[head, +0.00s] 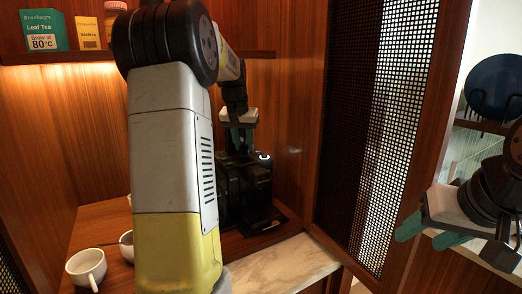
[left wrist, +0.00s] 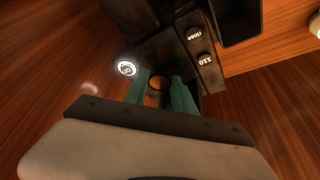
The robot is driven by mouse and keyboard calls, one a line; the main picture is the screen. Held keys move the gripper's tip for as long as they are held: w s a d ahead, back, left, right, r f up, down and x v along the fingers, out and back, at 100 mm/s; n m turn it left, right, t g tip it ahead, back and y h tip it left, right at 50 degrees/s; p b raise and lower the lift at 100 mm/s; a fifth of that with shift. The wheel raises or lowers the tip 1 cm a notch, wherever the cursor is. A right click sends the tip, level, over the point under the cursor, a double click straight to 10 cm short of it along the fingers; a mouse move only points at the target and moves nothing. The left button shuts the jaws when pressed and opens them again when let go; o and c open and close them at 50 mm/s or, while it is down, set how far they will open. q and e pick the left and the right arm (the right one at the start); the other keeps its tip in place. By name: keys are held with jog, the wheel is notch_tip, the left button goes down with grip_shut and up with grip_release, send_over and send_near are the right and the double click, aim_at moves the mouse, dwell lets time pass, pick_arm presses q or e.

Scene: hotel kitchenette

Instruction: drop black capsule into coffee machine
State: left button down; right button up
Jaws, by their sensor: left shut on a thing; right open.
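The black coffee machine (head: 258,190) stands on the wooden counter, partly hidden behind my left arm. Its lit round button (left wrist: 126,68) and its "rinse" and "110" buttons show in the left wrist view. My left gripper (head: 241,137) is above the top of the machine, with its green fingers pointing down. In the left wrist view, my left gripper (left wrist: 161,92) is shut on a small dark round thing, the black capsule (left wrist: 160,82), mostly hidden between the fingers. My right gripper (head: 428,235) is open and empty at the far right, away from the machine.
A white cup (head: 86,267) stands at the front left, with another cup partly hidden behind my arm. A shelf (head: 60,57) above carries a tea box (head: 45,30), a wafers box (head: 88,32) and a jar. A perforated panel (head: 375,130) stands right of the machine. The marble counter (head: 285,262) is clear.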

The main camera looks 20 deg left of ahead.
aim_at(245, 153)
pick_arm(q)
jog(key=shift+f, duration=1.05)
jog(key=shift+s+d+f, duration=0.1)
jog(key=shift+f, duration=0.55)
jog(key=c, duration=1)
grip_release()
jog(key=shift+f, duration=0.1)
jog(key=shift+c, duration=0.2)
jog(key=v, duration=1.3)
jog(key=shift+r, duration=0.25)
